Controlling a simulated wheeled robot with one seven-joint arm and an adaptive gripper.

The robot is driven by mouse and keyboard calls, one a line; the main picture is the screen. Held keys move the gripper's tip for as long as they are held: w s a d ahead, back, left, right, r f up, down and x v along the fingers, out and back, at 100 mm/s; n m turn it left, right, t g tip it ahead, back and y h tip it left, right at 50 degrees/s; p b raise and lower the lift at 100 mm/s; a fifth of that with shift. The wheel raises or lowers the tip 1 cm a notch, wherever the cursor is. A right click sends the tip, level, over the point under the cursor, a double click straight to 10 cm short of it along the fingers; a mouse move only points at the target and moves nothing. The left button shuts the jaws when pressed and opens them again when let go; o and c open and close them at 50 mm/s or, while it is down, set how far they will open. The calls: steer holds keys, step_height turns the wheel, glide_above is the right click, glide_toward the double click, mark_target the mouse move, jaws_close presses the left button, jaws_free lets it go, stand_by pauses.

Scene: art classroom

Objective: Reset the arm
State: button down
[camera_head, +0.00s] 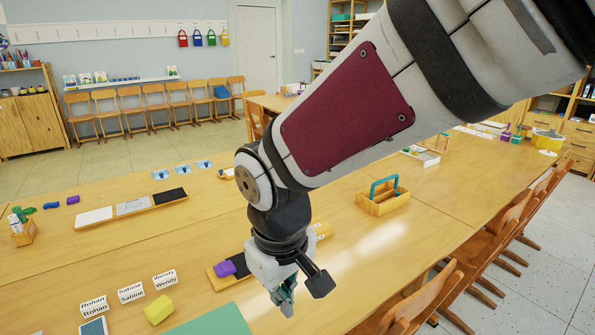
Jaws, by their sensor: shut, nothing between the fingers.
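My arm reaches in from the upper right, with a grey and black body and a dark red panel. My gripper (287,296) hangs over the near part of the wooden table (330,255), pointing down. It is shut and empty, with its fingers partly hidden by its own housing. Below and left of it is a green mat (215,322). Just left of the gripper, a purple block (224,269) sits on a dark wooden-edged tray (213,282), which the gripper partly hides.
Name cards (131,292) and a yellow block (158,310) are left of my gripper. A wooden caddy with a teal handle (385,200) stands behind it. A card tray (132,207) is at left. Chairs (410,303) line the right edge. Bare tabletop lies right of the gripper.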

steer(key=s+d+r+m+t+p, duration=0.1)
steer(key=s+d+r+m+p, duration=0.2)
steer(key=s+d+r, duration=0.4)
steer(key=s+d+r+m+t+p, duration=0.1)
steer(key=s+d+r+m+p, duration=0.2)
steer(key=d, duration=1.1)
steer(key=s+r+m, duration=0.2)
steer(key=s+r, duration=0.3)
steer(key=shift+s+d, duration=0.2)
steer(key=shift+d, duration=0.05)
steer(key=shift+w, duration=0.1)
